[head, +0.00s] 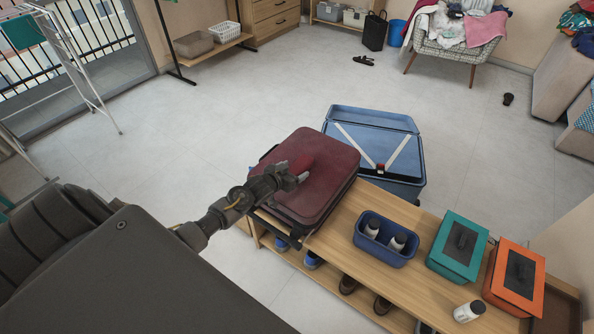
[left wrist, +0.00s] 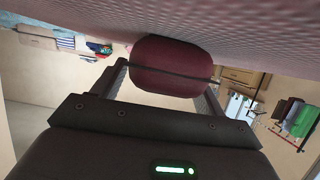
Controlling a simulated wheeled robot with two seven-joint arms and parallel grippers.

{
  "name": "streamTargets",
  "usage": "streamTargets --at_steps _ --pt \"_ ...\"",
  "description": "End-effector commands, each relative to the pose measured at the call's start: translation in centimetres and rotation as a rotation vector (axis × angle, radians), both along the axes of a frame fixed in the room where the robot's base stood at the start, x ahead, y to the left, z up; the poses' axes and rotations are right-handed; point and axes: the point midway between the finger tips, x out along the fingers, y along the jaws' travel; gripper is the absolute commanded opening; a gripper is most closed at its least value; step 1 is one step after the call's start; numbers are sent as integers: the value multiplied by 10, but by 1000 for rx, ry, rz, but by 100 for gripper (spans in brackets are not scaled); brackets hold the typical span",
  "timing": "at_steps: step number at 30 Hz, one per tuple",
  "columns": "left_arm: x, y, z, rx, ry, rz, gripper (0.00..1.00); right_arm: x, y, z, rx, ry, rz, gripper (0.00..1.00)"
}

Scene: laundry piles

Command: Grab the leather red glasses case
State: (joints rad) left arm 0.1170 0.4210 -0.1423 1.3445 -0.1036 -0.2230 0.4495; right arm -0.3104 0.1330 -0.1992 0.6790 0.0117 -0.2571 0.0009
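The red glasses case (head: 303,163) lies on top of the closed dark red suitcase (head: 318,193). In the left wrist view the case (left wrist: 172,66) is a rounded dark red shape with a dark seam, against the suitcase surface (left wrist: 250,25). My left gripper (head: 296,178) is low over the suitcase at the case. Its fingers (left wrist: 168,84) are wide apart, one on each side of the case; whether they touch it is hard to tell. My right gripper is in neither view.
The suitcase rests on a wooden bench (head: 340,235). Behind is an open blue suitcase (head: 372,117) with white straps. To the right are a blue bin (head: 385,252) with bottles, a teal box (head: 457,250), an orange box (head: 513,280) and a white bottle (head: 469,311).

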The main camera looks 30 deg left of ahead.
Motion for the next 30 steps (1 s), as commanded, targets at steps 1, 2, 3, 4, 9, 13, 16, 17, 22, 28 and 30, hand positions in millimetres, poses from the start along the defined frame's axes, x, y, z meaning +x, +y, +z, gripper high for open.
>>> streamTargets --at_steps 1,2,3,4,9,13,16,17,22,28,30 --pt "0 0 0 0 0 0 66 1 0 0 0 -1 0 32" --pt "0 0 0 0 0 0 62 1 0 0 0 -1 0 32" --pt "0 0 0 0 0 0 56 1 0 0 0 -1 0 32" --pt "0 0 0 0 0 0 52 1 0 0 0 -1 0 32" --pt "0 0 0 0 0 0 30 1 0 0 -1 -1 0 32" --pt "0 0 1 0 -1 0 29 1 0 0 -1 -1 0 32" --pt "0 0 1 0 -1 0 29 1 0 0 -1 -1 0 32" --pt "0 0 2 0 -1 0 29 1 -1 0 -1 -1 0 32" --pt "0 1 13 1 -4 0 29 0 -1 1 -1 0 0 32" --pt "-12 -7 50 0 -3 -2 29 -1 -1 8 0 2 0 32" --pt "-24 -15 67 0 -5 -3 29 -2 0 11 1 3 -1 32"
